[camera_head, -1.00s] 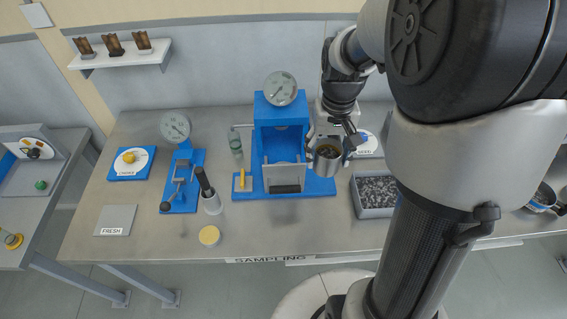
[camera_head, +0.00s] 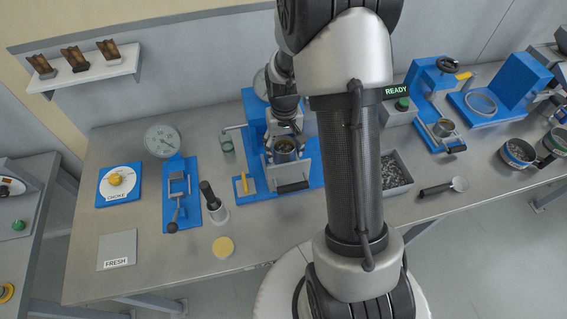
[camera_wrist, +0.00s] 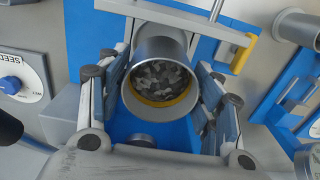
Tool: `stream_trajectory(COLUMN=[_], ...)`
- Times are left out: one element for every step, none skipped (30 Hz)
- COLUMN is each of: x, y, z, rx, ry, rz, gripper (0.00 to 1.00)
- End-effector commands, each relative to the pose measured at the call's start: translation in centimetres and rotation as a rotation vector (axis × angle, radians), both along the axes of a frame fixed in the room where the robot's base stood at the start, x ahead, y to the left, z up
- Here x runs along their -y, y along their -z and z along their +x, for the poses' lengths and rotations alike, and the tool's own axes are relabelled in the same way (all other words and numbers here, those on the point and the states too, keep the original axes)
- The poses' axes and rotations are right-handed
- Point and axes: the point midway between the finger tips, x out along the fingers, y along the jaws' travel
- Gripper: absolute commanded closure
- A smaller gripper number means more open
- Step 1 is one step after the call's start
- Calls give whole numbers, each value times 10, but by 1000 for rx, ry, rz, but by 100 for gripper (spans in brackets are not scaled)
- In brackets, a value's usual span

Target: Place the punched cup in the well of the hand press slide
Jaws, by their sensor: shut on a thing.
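The punched cup (camera_wrist: 160,48) is a grey metal cylinder holding grey and brown chips, with a yellow ring inside. My gripper (camera_head: 284,141) is shut on it, one finger on each side, and holds it upright in the head view. The blue hand press (camera_head: 252,120) stands at the back of the bench, partly hidden by my arm. Its slide (camera_head: 291,171) has a grey front plate and a dark handle. The cup is at the slide, just behind the front plate. The well is hidden, and I cannot tell whether the cup touches it.
A tray of grey chips (camera_head: 397,178) and a scoop (camera_head: 441,188) lie right.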

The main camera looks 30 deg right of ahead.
Motion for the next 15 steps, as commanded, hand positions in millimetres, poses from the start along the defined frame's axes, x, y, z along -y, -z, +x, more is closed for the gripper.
stream_trajectory(x=[0,0,0,0,0,0,0,0,0,0,0,0,0,0,0], y=[12,16,20,23,25,27,28,30,33,36,40,46,51,56,63], z=[-1,0,0,0,0,0,0,0,0,0,0,-1,-1,-1,-1], rx=[-3,-2,-1,-1,0,0,1,1,0,0,-1,-2,-2,-2,-3], ry=[0,0,0,0,0,0,0,0,0,0,0,0,0,0,0], rz=[1,1,0,0,0,0,0,0,0,0,0,1,1,1,1], gripper=[69,69,69,69,69,69,69,69,69,69,69,69,69,69,69])
